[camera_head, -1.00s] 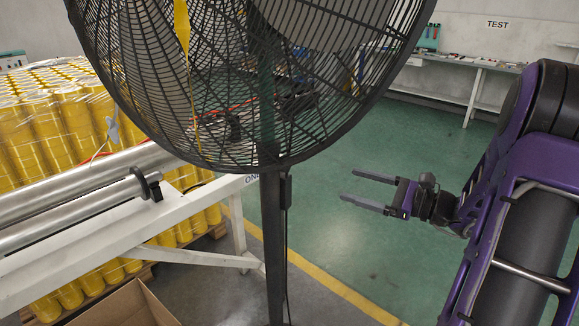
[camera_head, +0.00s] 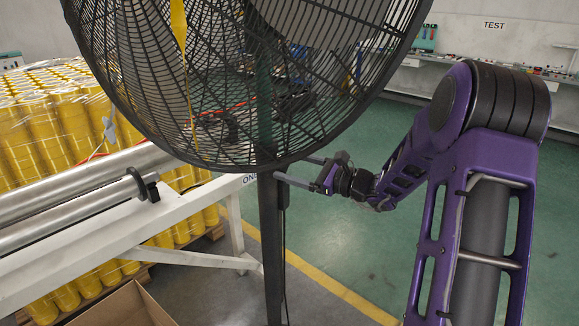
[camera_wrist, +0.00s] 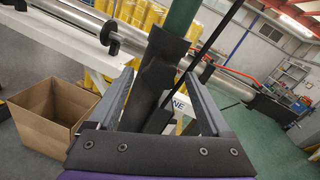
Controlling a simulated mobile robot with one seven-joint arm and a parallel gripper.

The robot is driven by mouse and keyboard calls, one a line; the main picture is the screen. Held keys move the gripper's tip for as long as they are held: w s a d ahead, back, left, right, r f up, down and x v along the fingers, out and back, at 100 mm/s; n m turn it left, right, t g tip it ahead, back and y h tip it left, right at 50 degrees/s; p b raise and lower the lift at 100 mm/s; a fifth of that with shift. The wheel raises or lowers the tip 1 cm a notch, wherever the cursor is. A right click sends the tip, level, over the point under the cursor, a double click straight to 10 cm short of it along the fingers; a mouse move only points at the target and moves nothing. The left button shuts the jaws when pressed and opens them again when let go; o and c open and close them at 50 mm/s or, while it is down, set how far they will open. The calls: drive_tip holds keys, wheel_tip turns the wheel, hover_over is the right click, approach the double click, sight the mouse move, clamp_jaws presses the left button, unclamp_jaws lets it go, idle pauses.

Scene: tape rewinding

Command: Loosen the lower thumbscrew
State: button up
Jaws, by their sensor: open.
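I cannot make out a thumbscrew for certain. A black clamp-like fitting (camera_head: 145,186) sits at the end of the lower metal roller (camera_head: 70,218) in the head view; black fittings on a roller also show in the wrist view (camera_wrist: 109,36). My gripper (camera_head: 298,168) is open and empty, just right of the fan's post (camera_head: 271,235) and below the fan cage's lower rim. In the wrist view my gripper's two fingers (camera_wrist: 158,76) are spread, with the dark post (camera_wrist: 158,75) in the picture between them. I cannot tell whether they touch it.
The large black fan (camera_head: 240,90) stands between my arm and the rollers. A white frame (camera_head: 130,235) carries the rollers, with yellow rolls (camera_head: 45,130) behind. An open cardboard box (camera_head: 125,305) is at the lower left. The green floor (camera_head: 350,240) right of the post is clear.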

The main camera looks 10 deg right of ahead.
drive_tip(key=shift+w+a, duration=0.25)
drive_tip(key=shift+a, duration=0.05)
clamp_jaws()
idle(0.3)
